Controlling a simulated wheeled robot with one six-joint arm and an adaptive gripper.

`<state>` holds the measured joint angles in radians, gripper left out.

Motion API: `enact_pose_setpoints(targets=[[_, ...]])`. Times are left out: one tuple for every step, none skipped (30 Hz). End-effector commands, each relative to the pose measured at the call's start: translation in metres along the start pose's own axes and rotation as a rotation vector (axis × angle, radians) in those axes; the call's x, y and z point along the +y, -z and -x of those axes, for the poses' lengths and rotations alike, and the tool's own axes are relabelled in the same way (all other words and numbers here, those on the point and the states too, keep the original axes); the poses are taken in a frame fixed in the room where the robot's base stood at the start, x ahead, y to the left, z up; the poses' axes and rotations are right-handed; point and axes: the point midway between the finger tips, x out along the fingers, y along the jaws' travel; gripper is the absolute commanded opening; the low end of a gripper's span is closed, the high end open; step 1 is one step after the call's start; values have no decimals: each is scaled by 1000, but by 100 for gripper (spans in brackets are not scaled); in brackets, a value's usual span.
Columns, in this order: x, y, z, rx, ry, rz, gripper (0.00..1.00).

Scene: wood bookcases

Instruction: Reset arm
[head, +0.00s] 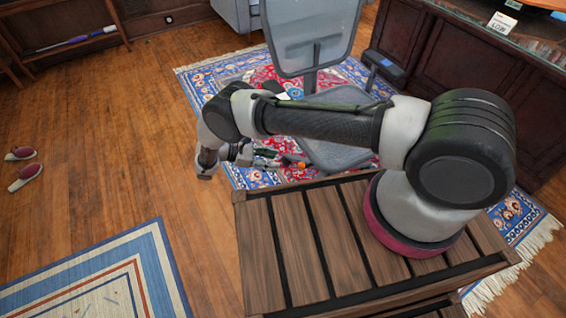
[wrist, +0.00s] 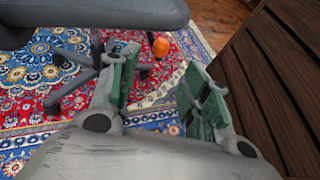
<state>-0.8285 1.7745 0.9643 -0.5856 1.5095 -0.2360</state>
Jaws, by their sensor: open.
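My arm reaches left across the wooden slatted top in the head view and bends down at its far end. My gripper (wrist: 160,90) shows in the wrist view with its two green-padded fingers spread apart and nothing between them. In the head view the gripper (head: 275,158) is small and partly hidden behind the arm. It hangs over the patterned rug (head: 200,85), beside the slatted wood.
A grey office chair (head: 315,30) stands on the rug just behind my arm. An orange object (wrist: 161,47) lies near the chair's base. Dark wood cabinets (head: 480,65) stand at the right. Red shoes (head: 25,177) and a striped rug (head: 95,285) lie left; bare floor is between.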

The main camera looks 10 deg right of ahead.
Motion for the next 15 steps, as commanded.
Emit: enact_pose_setpoints(targets=[[0,0,4,0,0,0,47],[0,0,6,0,0,-1,47],[0,0,8,0,1,-1,47],[0,0,9,0,1,0,47],[0,0,10,0,1,0,47],[0,0,10,-1,1,0,47],[0,0,10,-1,1,0,47],[0,0,10,-1,1,0,47],[0,0,10,-1,1,0,47],[0,0,10,-1,1,0,47],[0,0,10,-1,1,0,47],[0,0,10,-1,1,0,47],[0,0,10,-1,1,0,47],[0,0,10,-1,1,0,47],[0,0,10,-1,1,0,47]])
